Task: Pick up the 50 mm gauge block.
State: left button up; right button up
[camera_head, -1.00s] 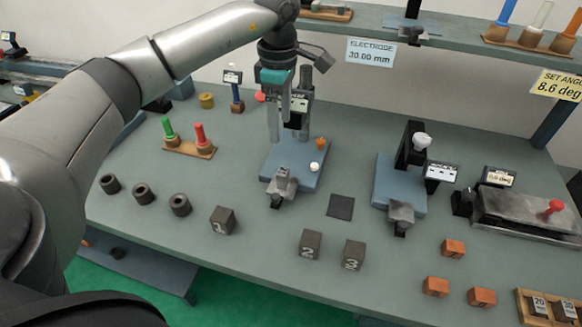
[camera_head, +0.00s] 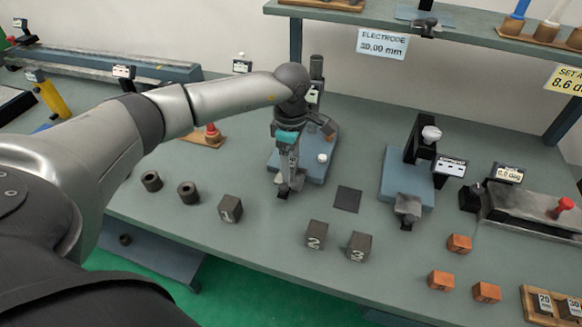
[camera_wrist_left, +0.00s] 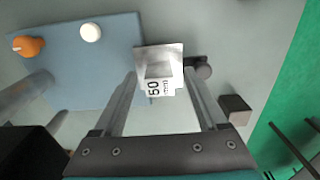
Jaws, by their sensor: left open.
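The gauge block marked 50 (camera_wrist_left: 158,72) shows in the left wrist view as a pale metal block with a white label. It is at the front edge of the blue base plate (camera_wrist_left: 75,65), beside a dark knob (camera_wrist_left: 201,68). My left gripper (camera_head: 288,182) is open, pointing down over this spot in the head view. In the wrist view its two fingers (camera_wrist_left: 160,88) reach towards either side of the block. I cannot tell whether they touch it. In the head view the gripper mostly hides the block. My right gripper is not in view.
A white button (camera_head: 322,158) and an orange knob (camera_head: 330,130) sit on the plate. Dark numbered cubes, such as cube 1 (camera_head: 230,208), stand in front. A second blue fixture (camera_head: 424,190) stands to the right. A dark square pad (camera_head: 347,199) lies between.

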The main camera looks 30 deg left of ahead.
pick_arm(q)
jog(key=shift+f, duration=0.45)
jog(key=shift+c, duration=0.2)
jog(key=shift+r, duration=0.1)
grip_shut()
